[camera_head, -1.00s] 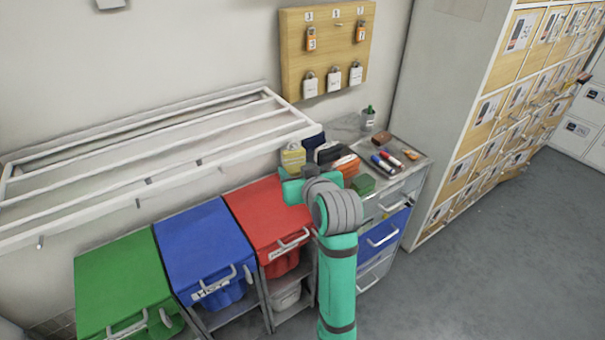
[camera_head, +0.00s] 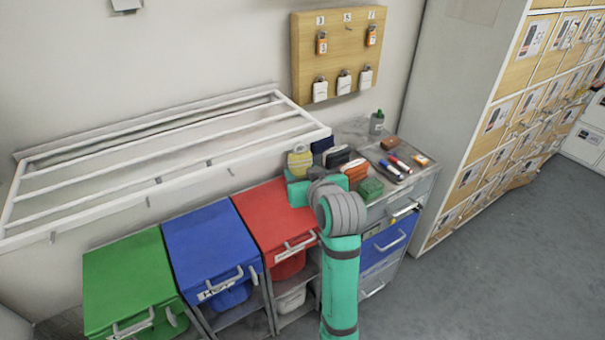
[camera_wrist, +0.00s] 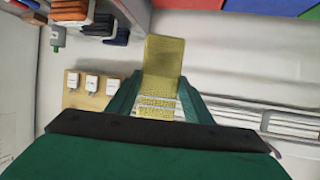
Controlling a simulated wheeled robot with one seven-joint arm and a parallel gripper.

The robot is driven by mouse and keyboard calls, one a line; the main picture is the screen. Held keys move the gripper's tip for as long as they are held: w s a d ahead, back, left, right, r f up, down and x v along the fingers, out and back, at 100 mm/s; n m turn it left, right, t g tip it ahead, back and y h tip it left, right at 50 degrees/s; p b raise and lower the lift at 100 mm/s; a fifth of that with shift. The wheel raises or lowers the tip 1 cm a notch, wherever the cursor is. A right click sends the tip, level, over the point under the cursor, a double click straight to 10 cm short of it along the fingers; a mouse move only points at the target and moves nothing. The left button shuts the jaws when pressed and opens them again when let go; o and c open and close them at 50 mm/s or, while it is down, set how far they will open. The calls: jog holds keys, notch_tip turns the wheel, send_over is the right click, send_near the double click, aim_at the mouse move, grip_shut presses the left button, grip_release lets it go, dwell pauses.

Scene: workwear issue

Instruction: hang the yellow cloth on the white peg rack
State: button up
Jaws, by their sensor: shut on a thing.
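The yellow cloth (camera_head: 300,160) is upright at my gripper (camera_head: 298,186), above the back of the red bin in the head view. In the wrist view the cloth (camera_wrist: 163,62) stands out between the two teal fingers of my gripper (camera_wrist: 158,100), which is shut on it. The white peg rack (camera_head: 265,152) is fixed to the wall on the left, with slatted bars and short pegs along its lower front. My wrist hides the gripper's near side.
Green (camera_head: 130,278), blue (camera_head: 210,240) and red (camera_head: 270,215) bins stand below the rack. A wooden lock board (camera_head: 338,55) hangs behind. Lockers (camera_head: 500,110) stand at right.

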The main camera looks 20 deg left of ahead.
jog(key=o, duration=1)
jog(key=v, duration=1.1)
jog(key=s+d+f+m+t+h, duration=0.1)
jog(key=s+d+f+m, duration=0.25)
jog(key=f, duration=0.45)
jog(key=s+d+f+m+t+h, duration=0.15)
jog(key=s+f, duration=0.25)
jog(key=f, duration=0.5)
jog(key=s+d+f+m+t+h, duration=0.1)
jog(key=s+d+f+m+h, duration=0.15)
jog(key=f, duration=0.55)
jog(key=s+d+f+h, duration=0.1)
jog(key=s+d, duration=0.1)
jog(key=s, duration=0.7)
jog(key=s+d+h, duration=0.1)
jog(key=s+d, duration=0.2)
jog(key=s, duration=0.6)
jog(key=s+d+f+t+h, duration=0.1)
jog(key=s+d, duration=0.2)
jog(key=s, duration=0.7)
jog(key=shift+s+d+f, duration=0.15)
jog(key=shift+d+f, duration=0.05)
jog(key=shift+f, duration=0.1)
